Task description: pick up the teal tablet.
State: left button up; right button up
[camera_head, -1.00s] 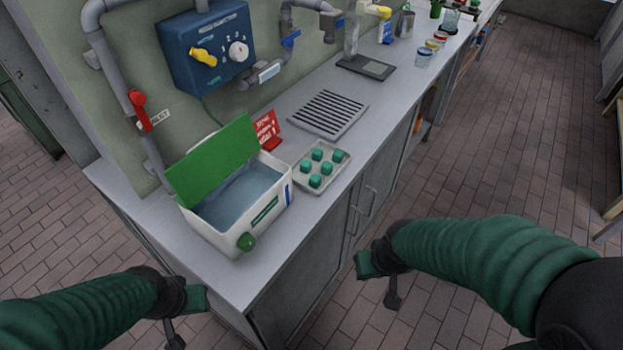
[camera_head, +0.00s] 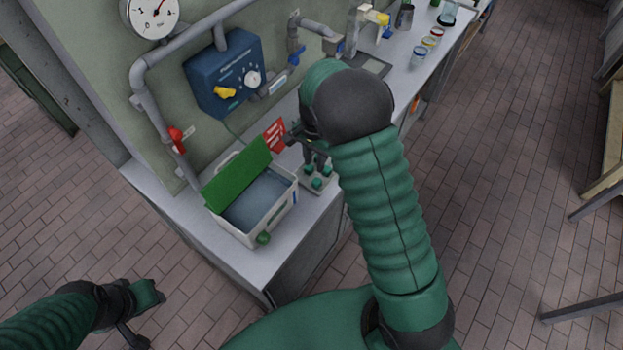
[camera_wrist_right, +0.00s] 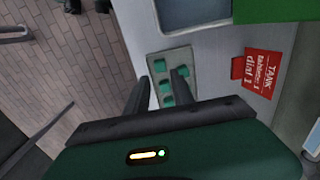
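Several small teal tablets (camera_wrist_right: 160,66) sit in a shallow pale tray (camera_head: 328,187) on the counter. In the head view some tablets (camera_head: 316,184) show below my right gripper (camera_head: 316,164), and my arm hides part of the tray. In the right wrist view the two dark fingers of my right gripper (camera_wrist_right: 164,76) are apart, pointing down over the tray. Tablets show between and beside the fingers, and none is clearly gripped. Whether the fingers touch a tablet I cannot tell. My left gripper (camera_head: 130,335) hangs low at the left, away from the counter; its fingers are unclear.
A white tank (camera_head: 288,213) of water with a raised green lid (camera_head: 236,172) stands left of the tray. A red sign (camera_head: 275,134) stands behind it. A blue control box (camera_head: 225,75) and pipes are on the wall. Jars (camera_head: 420,53) stand farther along the counter.

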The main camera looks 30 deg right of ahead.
send_over(315, 183)
jog(key=f, duration=0.5)
jog(key=shift+w+f, duration=0.2)
jog(key=shift+f, duration=0.05)
jog(key=f, duration=0.1)
jog(key=f+p, duration=0.1)
jog(key=f, duration=0.1)
jog(key=f+p, duration=0.1)
jog(key=shift+s+f, duration=0.3)
jog(key=shift+f, duration=0.05)
jog(key=shift+w+f, duration=0.15)
jog(key=shift+f, duration=0.25)
grip_shut()
